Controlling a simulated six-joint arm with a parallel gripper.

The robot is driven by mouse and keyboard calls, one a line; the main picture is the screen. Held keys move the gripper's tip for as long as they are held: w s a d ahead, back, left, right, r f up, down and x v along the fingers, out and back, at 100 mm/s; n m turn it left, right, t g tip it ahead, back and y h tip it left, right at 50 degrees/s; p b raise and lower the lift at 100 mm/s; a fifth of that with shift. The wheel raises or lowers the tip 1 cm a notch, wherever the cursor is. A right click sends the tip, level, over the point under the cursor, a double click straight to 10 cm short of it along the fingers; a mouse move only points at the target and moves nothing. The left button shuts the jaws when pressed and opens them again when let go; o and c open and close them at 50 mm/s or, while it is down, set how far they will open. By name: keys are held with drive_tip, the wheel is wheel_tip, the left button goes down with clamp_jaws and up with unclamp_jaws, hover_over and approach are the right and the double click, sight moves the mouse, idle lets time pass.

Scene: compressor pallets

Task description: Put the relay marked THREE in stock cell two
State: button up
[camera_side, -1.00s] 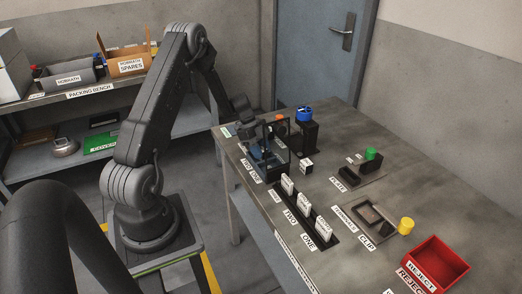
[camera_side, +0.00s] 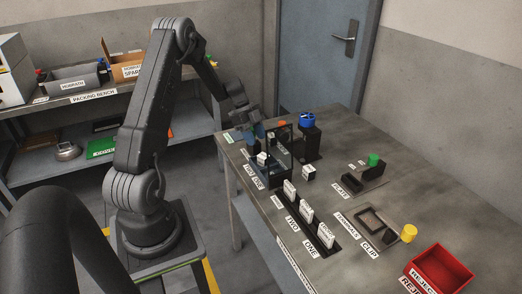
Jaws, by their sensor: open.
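A black rack (camera_side: 313,228) on the table holds three upright white-faced relays: one at the far end (camera_side: 290,190), one in the middle (camera_side: 306,211) and one at the near end (camera_side: 325,236). Labels TWO and ONE lie along its left side. The marks on the relays are too small to read. A small white-and-black block (camera_side: 309,173) stands alone to the right of a dark framed fixture (camera_side: 284,147). Another small white piece (camera_side: 262,158) shows at that fixture. My gripper (camera_side: 258,140) is open above the fixture's left side; its fingers are partly hard to make out.
A black post with a blue knob (camera_side: 307,119) stands behind the fixture. To the right are a green cylinder (camera_side: 374,160), a clip tray (camera_side: 376,221), a yellow cylinder (camera_side: 409,233) and a red REJECT bin (camera_side: 441,271). Bare tabletop lies between them.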

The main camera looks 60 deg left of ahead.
drive_tip(key=s+d+r+n+y, duration=0.25)
drive_tip(key=d+r+n, duration=0.25)
drive_tip(key=d+r, duration=1.15)
drive_tip(key=s+d+r+n+t+y, duration=0.1)
drive_tip(key=s+d+r+n, duration=0.1)
drive_tip(key=s+d+n, duration=0.2)
drive_tip(key=s+d+r+n+t+y, duration=0.2)
drive_tip(key=s+d+r+n, duration=0.1)
drive_tip(key=s+d, duration=0.7)
drive_tip(key=shift+s+n, duration=0.15)
drive_tip(key=shift+n, duration=0.55)
